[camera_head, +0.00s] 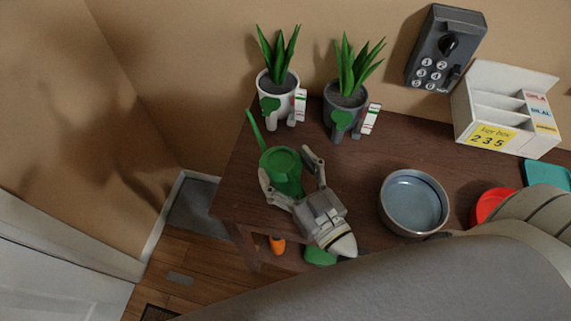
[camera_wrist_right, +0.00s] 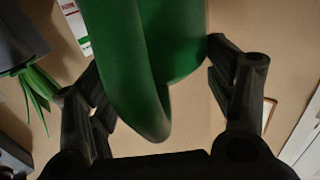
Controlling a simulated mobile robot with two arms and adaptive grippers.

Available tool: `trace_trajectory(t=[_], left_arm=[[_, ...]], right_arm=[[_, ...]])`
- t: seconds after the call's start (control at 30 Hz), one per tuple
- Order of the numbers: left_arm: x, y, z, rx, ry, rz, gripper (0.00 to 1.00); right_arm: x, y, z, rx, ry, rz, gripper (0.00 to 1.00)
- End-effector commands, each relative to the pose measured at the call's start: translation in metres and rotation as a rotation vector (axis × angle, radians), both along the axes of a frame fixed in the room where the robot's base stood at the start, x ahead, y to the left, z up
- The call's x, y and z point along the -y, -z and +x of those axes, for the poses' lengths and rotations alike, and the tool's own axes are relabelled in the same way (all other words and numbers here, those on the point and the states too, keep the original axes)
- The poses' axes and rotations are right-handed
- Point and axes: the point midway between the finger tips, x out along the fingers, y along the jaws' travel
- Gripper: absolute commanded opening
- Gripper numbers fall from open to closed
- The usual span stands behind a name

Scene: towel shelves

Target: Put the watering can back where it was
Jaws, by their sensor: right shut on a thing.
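The green watering can (camera_head: 282,168) is over the left end of the dark wooden table (camera_head: 240,175) in the head view, its thin spout pointing up and left. My right gripper (camera_head: 291,178) has its two fingers around the can's body. In the right wrist view the green can (camera_wrist_right: 150,60) fills the upper middle, between the fingers of my right gripper (camera_wrist_right: 160,105). I cannot tell whether the can touches the tabletop. My left gripper does not show.
A white pot (camera_head: 275,95) and a grey pot (camera_head: 345,101) with spiky plants stand behind the can. A metal bowl (camera_head: 414,203) is to its right.

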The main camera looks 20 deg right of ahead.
Motion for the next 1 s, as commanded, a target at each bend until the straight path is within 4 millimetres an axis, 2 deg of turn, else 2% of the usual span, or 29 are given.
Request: trace_trajectory(t=[0.13,0.17,0.3,0.8,1.0], left_arm=[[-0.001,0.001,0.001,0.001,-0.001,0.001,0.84],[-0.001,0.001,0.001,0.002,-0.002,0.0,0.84],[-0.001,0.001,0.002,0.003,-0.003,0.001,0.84],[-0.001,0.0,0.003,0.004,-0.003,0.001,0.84],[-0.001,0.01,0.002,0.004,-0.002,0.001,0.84]], right_arm=[[0.0,0.004,0.0,0.001,0.0,0.0,0.13],[0.0,0.005,0.0,-0.001,0.0,0.0,0.79],[0.0,0.005,0.0,-0.001,0.0,0.0,0.97],[0.0,-0.001,-0.001,0.0,0.0,0.001,0.98],[0.005,0.003,-0.027,-0.004,-0.002,-0.001,0.98]])
